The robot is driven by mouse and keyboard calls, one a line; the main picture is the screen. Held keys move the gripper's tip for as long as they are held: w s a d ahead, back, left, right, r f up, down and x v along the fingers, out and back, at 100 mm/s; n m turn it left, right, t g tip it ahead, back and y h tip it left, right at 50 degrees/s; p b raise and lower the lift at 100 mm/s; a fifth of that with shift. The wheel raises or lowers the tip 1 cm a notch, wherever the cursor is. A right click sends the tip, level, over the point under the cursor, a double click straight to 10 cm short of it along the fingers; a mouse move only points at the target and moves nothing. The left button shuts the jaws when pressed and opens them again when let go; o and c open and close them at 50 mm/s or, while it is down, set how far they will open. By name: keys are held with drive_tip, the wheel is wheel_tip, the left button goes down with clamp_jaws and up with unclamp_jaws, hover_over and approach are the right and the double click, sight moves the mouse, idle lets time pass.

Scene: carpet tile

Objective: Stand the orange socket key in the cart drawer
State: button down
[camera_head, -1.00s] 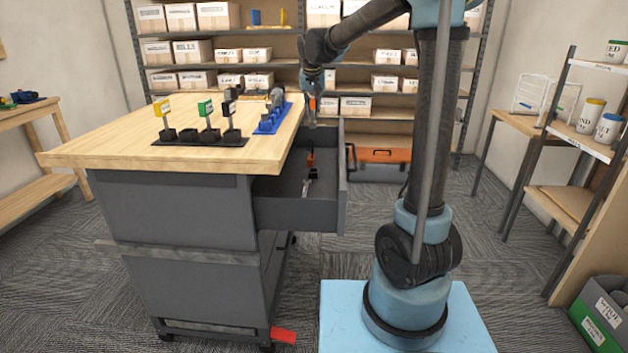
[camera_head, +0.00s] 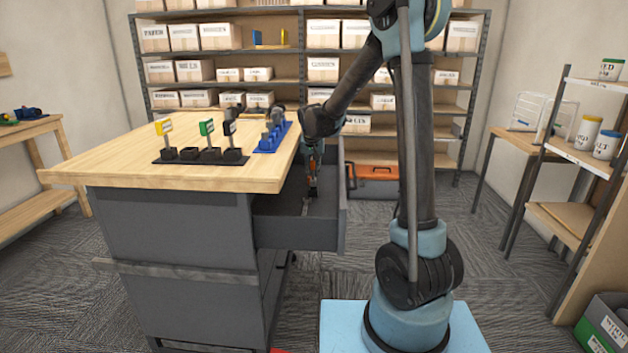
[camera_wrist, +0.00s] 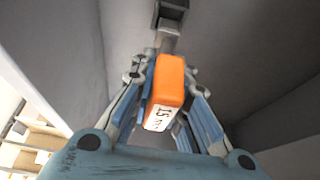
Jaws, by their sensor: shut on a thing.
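The orange socket key (camera_wrist: 169,80) is between my gripper's fingers in the wrist view. Its orange handle bears a white label reading 15, and a grey metal shaft runs on to a dark square block; I cannot tell whether that block is part of the key. My gripper (camera_head: 312,172) is shut on the key, down inside the open cart drawer (camera_head: 295,232). In the head view the key (camera_head: 313,163) is small and partly hidden by my gripper. I cannot tell whether its lower end touches the drawer floor.
The wooden cart top (camera_head: 190,170) lies left of the drawer, with a blue rack (camera_head: 270,142) and a dark holder with coloured tags (camera_head: 200,157). A slim light item (camera_head: 305,206) lies on the drawer floor. An orange toolbox (camera_head: 375,172) stands behind.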

sight(313, 173)
drive_tip(key=shift+f, duration=2.15)
drive_tip(key=c, duration=1.6)
unclamp_jaws()
drive_tip(key=shift+o, duration=0.2)
